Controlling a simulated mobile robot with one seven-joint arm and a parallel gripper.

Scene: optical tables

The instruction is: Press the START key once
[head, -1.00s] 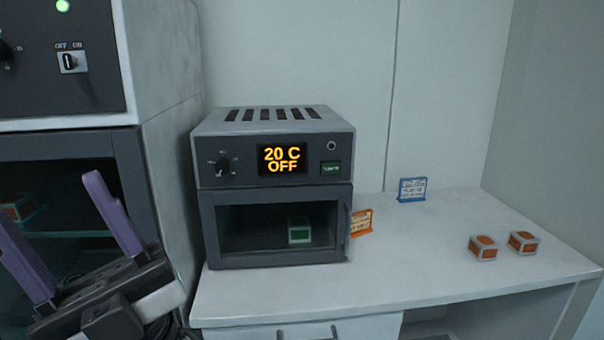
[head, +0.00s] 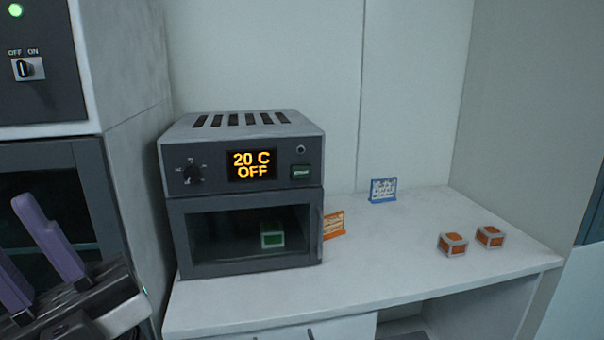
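The START key (head: 301,172) is a small dark green rectangle with pale, blurred lettering. A dark round knob (head: 194,174) is left of the display. The oven door looks shut, and a green and white box (head: 272,235) shows behind its glass. My gripper (head: 40,243) is at the lower left, well apart from the oven. Its two purple fingers are spread, with nothing between them.
The oven stands on a white bench (head: 400,255). An orange sign (head: 334,225), a blue sign (head: 383,190) and two orange and white boxes (head: 453,244) (head: 490,237) stand right of it. A taller cabinet (head: 120,120) with an OFF/ON switch (head: 27,69) stands at the left.

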